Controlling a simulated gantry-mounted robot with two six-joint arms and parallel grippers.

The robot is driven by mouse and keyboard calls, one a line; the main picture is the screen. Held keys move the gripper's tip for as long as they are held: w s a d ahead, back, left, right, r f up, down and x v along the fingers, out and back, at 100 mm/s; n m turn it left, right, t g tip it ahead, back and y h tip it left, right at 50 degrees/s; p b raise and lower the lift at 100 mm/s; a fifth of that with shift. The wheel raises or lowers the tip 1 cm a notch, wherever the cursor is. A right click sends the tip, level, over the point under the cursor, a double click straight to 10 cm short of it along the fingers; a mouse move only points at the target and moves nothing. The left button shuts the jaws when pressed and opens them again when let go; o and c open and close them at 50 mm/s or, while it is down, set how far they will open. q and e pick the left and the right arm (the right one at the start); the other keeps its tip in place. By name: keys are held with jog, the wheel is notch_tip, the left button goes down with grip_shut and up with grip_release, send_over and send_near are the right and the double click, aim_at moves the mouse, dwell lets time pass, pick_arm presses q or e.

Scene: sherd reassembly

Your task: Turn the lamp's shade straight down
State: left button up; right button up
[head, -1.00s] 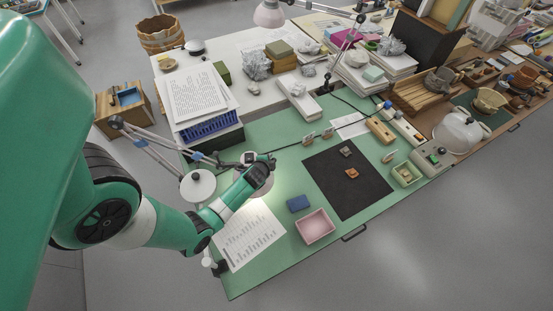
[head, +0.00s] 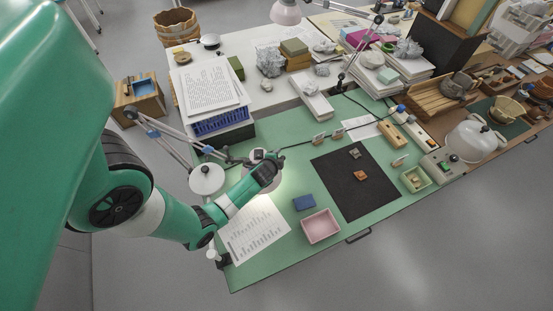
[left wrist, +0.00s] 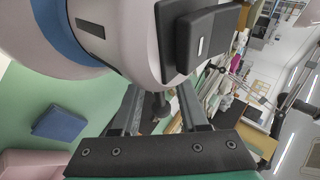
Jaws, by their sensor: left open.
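The right gripper is not in view.
A printed sheet (head: 252,232), a blue block (head: 304,202) and a pink tray (head: 320,226) lie near the shade. A black mat (head: 350,190) carries two sherds. A second lamp (head: 286,12) is at the back.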

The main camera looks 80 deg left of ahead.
pick_arm(q)
jog(key=p+v, duration=0.2)
jog(key=v, duration=0.8)
jog(key=shift+d+p, duration=0.15)
jog(key=shift+p, duration=0.2)
jog(key=shift+s+r, duration=0.1)
jog(key=shift+r, duration=0.05)
